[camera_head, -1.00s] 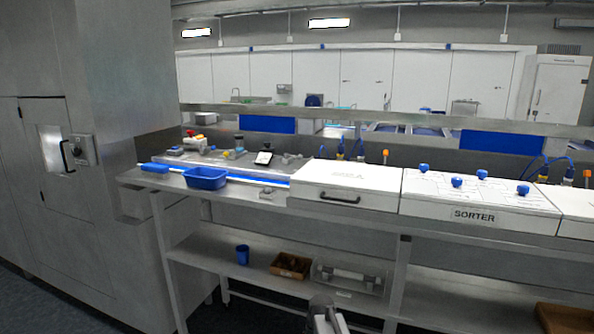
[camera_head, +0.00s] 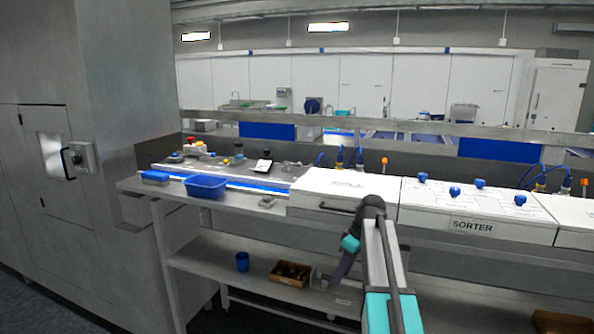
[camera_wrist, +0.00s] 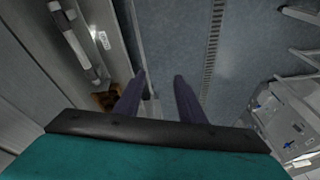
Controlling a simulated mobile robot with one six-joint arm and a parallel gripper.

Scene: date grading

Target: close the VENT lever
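No label reading VENT can be made out, and I cannot tell which part is the VENT lever. A control panel (camera_head: 225,168) with a red button (camera_head: 191,140), several knobs and a small white display (camera_head: 263,165) lies on the bench, its parts too small to tell apart. On the cabinet at the left is a door with a dark handle (camera_head: 67,164). My gripper (camera_wrist: 159,76) is open and empty, its two dark fingers apart and pointing down over the floor. In the head view my arm is in front of the bench, away from the panel and the door.
A blue tray (camera_head: 206,187) sits at the bench's front left. A white lidded box (camera_head: 335,190) and the SORTER box (camera_head: 473,226) stand to its right. Below, the shelf holds a blue cup (camera_head: 242,262) and a brown box (camera_head: 291,272). The floor in front is clear.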

